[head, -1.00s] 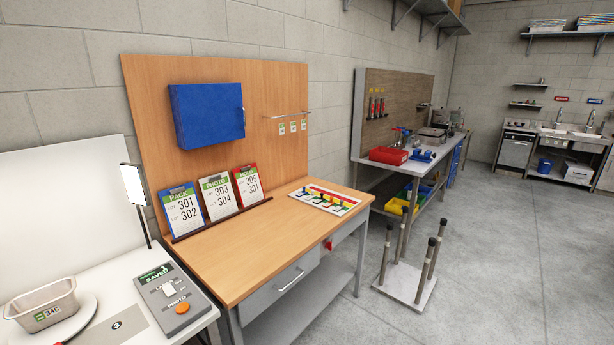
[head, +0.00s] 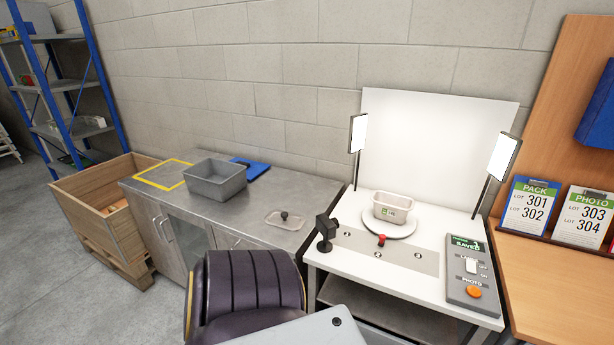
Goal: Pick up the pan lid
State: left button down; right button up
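The pan lid (head: 287,220) is a flat, light rectangular lid with a dark round knob in its middle. It lies on the steel counter (head: 262,250) near its right end, knob up, with clear metal around it. A grey metal bin (head: 215,181) stands to its left. Neither of my grippers is in view.
The white photo table (head: 345,268) has two lamps, a small black camera (head: 326,232) and a grey control box (head: 472,276). A blue item (head: 250,169) lies behind the bin, and a yellow frame (head: 163,175) left of it. A wooden crate (head: 110,217) stands left of the counter.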

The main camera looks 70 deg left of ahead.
aim_at(279, 217)
jog(key=u, duration=2.5)
jog(key=j, duration=0.2)
jog(key=i, duration=0.05)
